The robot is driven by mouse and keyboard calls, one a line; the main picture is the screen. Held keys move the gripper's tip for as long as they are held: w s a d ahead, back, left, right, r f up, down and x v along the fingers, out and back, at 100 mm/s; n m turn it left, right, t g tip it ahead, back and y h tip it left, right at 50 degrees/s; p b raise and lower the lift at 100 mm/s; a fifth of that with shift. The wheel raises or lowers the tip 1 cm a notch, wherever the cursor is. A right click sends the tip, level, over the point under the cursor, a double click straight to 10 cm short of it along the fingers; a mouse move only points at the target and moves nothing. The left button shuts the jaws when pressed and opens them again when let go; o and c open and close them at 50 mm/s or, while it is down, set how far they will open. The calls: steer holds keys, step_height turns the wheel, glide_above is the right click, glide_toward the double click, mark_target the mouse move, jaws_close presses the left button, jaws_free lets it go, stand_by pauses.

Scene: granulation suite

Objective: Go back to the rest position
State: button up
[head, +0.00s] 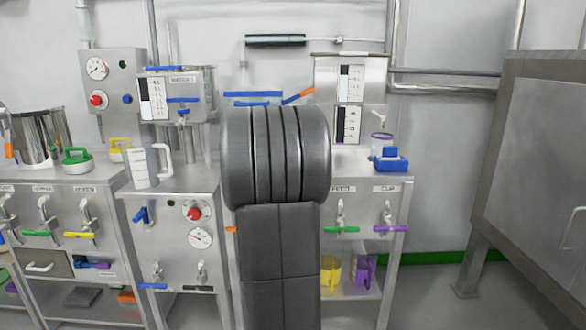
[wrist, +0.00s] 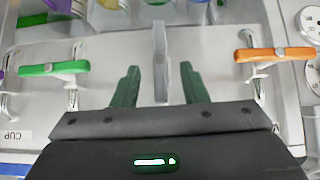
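In the wrist view my gripper (wrist: 160,88) has its two green fingers spread apart, with clear gaps between each finger and a grey upright bar (wrist: 160,62) showing between them. The fingers do not touch the bar. I cannot tell how far beyond the fingers it stands. Around it is a pale metal panel (wrist: 100,105) with a green handle (wrist: 53,68) on the left and an orange handle (wrist: 275,54) on the right. In the head view my dark arm fills the middle and hides my gripper.
In the head view, a cabinet with a green handle (head: 341,230) and purple handle (head: 390,228) stands right of my arm. A white jug (head: 141,168) stands on the left cabinet. A blue object (head: 390,160) sits on the right cabinet. A large grey enclosure (head: 545,150) is far right.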

steer(key=p+v, duration=0.2)
steer(key=v, duration=0.6)
steer(key=b+x, duration=0.4)
steer(key=x, duration=0.9)
steer(key=shift+f, duration=0.15)
steer(key=shift+w+p, duration=0.2)
steer(key=shift+p, duration=0.45)
steer(key=shift+r+p, duration=0.25)
steer(key=shift+p, duration=0.65)
steer(key=m+y+p, duration=0.1)
steer(key=y+p, duration=0.1)
steer(key=p, duration=1)
steer(key=shift+p, duration=0.4)
steer(key=shift+d+f+m+y+p, duration=0.1)
steer(key=shift+m+y+p, duration=0.4)
steer(key=shift+y+p, duration=0.55)
steer(key=shift+f+m+y+p, duration=0.15)
steer(key=shift+m+y+p, duration=0.15)
steer(key=shift+y+p, duration=0.15)
